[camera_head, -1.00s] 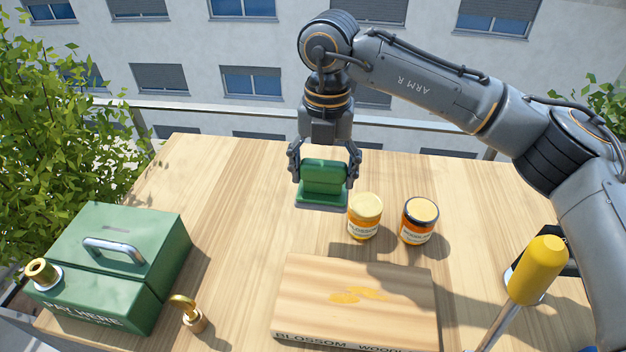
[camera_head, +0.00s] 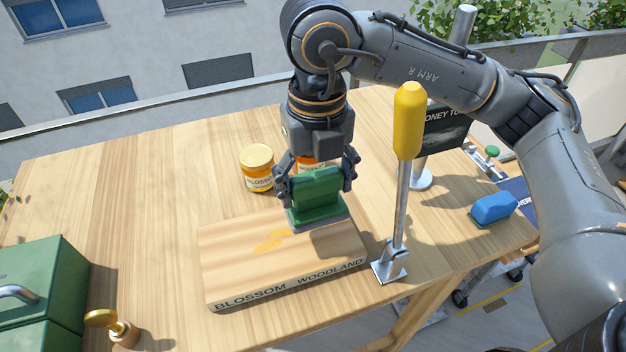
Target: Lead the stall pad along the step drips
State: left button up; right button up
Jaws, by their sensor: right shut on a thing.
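The green stall pad (camera_head: 318,206) has a handle block on top and a flat base. My right gripper (camera_head: 316,182) is shut on its handle. The pad is over the far right part of the wooden step (camera_head: 225,270); I cannot tell whether it touches the wood. Yellow honey drips (camera_head: 271,241) lie on the step's top, left of the pad and apart from it. The step's front edge reads BLOSSOM and WOODLAND. My left gripper is not in view.
A Blossom jar (camera_head: 257,170) stands behind the step; a second jar (camera_head: 306,163) is mostly hidden by my gripper. A yellow-handled lever (camera_head: 408,120) rises close right of the step. A blue block (camera_head: 493,208) lies at right, a green box (camera_head: 40,290) at left.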

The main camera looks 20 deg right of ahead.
aim_at(316, 204)
jog(key=shift+f+b, duration=0.15)
jog(key=shift+b, duration=0.2)
notch_tip(316, 204, down, 4)
jog(key=b, duration=0.4)
jog(key=shift+f+b, duration=0.1)
jog(key=shift+b, duration=0.25)
jog(key=a, duration=0.8)
jog(key=a+b, duration=0.1)
jog(key=a, duration=0.4)
jog(key=shift+s+r, duration=0.2)
jog(key=shift+r, duration=0.1)
jog(key=shift+d, duration=0.1)
jog(key=shift+f, duration=0.85)
jog(key=shift+f, duration=0.25)
